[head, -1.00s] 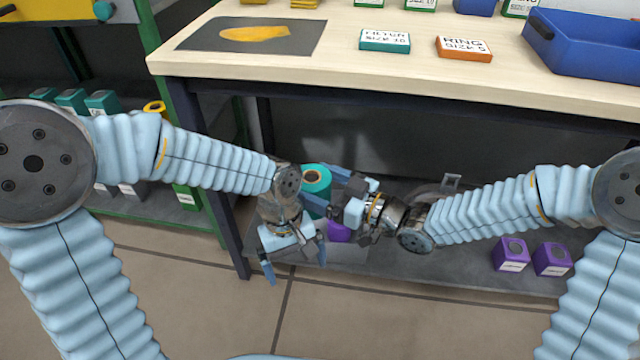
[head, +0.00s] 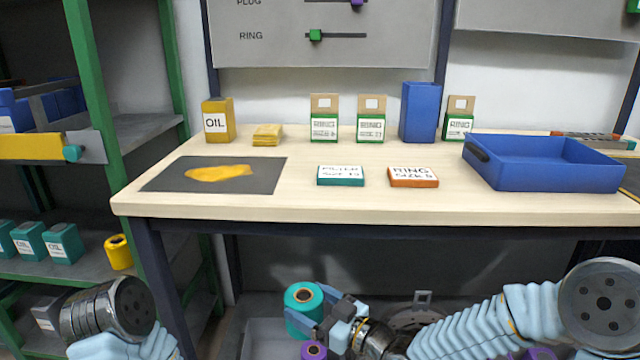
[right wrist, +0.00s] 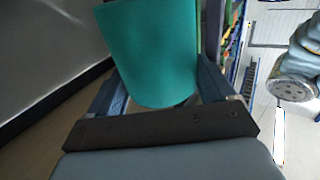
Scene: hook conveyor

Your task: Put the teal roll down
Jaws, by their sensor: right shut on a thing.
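The teal roll (head: 304,308) is upright in the head view, below the front edge of the workbench, with an orange-brown core showing at its top. My right gripper (head: 318,325) is shut on the roll from its right side. In the right wrist view the roll (right wrist: 152,50) fills the space between the two fingers of the right gripper (right wrist: 158,90). My left arm shows at the lower left of the head view, but its gripper fingers are out of the picture.
The workbench (head: 300,208) holds a dark mat (head: 160,178) with a yellow smear, a teal box (head: 340,178), an orange box (head: 413,180) and a blue tray (head: 590,178). Bare wood lies between mat and teal box. A purple object (head: 313,350) sits below the roll.

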